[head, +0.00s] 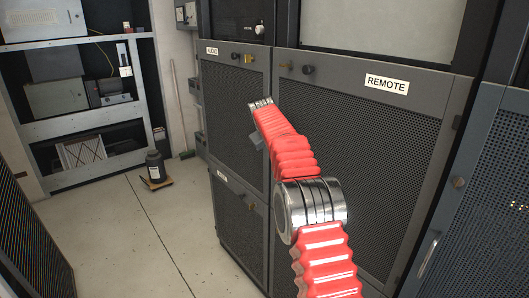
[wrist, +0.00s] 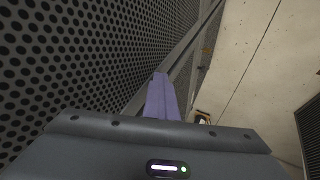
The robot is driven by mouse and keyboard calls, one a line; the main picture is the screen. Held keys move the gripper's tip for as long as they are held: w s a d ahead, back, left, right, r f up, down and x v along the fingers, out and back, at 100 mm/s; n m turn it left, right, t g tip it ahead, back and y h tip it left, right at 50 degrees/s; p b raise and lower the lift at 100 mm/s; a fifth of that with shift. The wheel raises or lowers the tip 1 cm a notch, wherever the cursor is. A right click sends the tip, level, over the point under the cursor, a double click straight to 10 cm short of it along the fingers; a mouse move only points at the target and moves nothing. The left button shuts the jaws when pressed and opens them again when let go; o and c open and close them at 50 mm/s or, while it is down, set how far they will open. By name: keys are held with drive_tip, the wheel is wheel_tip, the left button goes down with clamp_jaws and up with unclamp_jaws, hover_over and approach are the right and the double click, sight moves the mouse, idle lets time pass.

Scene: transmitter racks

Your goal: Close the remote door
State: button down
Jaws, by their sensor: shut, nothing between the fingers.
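The remote door (head: 370,150) is a dark perforated panel in a grey frame, with a white REMOTE label (head: 387,84) at its top right and small knobs at its top left. In the head view it looks about flush with the rack front; I cannot tell whether a small gap remains. My red arm crosses in front of it towards the door's left edge and hides part of that edge. In the wrist view my gripper (wrist: 161,78) has its purple fingers together and empty, beside a perforated panel (wrist: 85,55). I cannot tell whether they touch it.
The audio door (head: 235,110) is left of the remote door, with a lower door (head: 238,225) below it. A blue-grey mesh cabinet (head: 490,190) stands at right. A dark canister (head: 155,165) on a small base and open shelving (head: 85,90) stand at left. The floor between is clear.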

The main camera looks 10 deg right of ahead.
drive_tip(key=s+a+r, duration=0.6)
drive_tip(key=s+r, duration=0.1)
drive_tip(key=shift+r, duration=0.4)
idle(0.4)
